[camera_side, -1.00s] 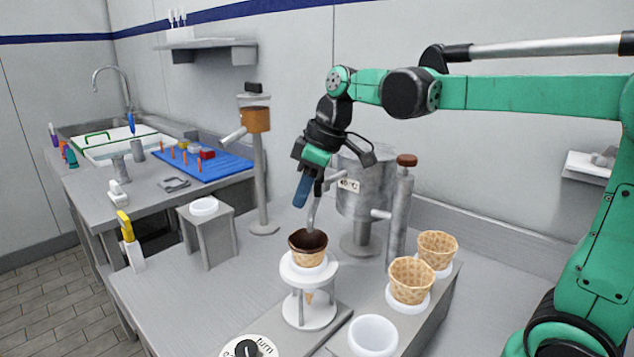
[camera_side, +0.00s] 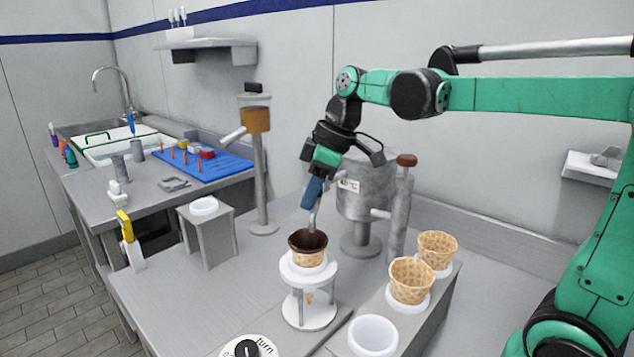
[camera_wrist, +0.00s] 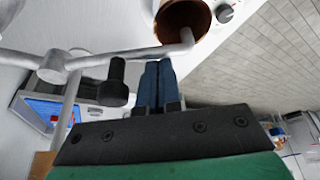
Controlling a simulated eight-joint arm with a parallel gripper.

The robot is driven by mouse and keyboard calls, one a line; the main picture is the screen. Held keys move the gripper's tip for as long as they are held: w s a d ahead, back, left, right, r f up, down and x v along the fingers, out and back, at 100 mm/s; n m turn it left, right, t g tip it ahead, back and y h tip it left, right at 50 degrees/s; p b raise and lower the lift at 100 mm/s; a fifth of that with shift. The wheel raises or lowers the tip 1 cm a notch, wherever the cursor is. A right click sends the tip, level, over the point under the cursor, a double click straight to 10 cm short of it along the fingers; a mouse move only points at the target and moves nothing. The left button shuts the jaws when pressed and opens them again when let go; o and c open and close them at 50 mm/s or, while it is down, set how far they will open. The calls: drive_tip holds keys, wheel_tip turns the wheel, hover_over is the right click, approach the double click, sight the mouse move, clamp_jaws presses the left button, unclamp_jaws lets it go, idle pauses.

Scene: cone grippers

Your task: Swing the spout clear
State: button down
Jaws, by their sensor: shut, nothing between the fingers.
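The spout is a bent grey pipe (camera_side: 313,219) coming off the steel tank (camera_side: 375,190). Its end hangs over the chocolate-lined waffle cone (camera_side: 308,251) in the white ring stand. In the wrist view the spout (camera_wrist: 120,57) crosses the top, and its bent tip is at the mouth of the cone (camera_wrist: 172,15). A black knob (camera_wrist: 117,78) stands just left of my fingers. My gripper (camera_side: 309,204) has its blue fingers pressed together and empty, right beside the spout. In the wrist view my gripper (camera_wrist: 157,66) lies close to the pipe; I cannot tell whether they touch.
Two empty waffle cones (camera_side: 411,280) and a white cup (camera_side: 373,335) stand on a raised rack at right. A brown-topped post (camera_side: 398,215) is beside the tank. A dispenser on a pole (camera_side: 258,165) stands behind left.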

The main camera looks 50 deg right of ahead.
drive_tip(key=shift+s+d, duration=0.1)
drive_tip(key=shift+s, duration=0.05)
drive_tip(key=s+d+n+g+y, duration=0.1)
drive_tip(key=s+d+n, duration=0.3)
drive_tip(key=d+n, duration=0.4)
drive_tip(key=shift+d+g, duration=0.8)
drive_tip(key=shift+d, duration=0.95)
drive_tip(key=shift+a, duration=0.1)
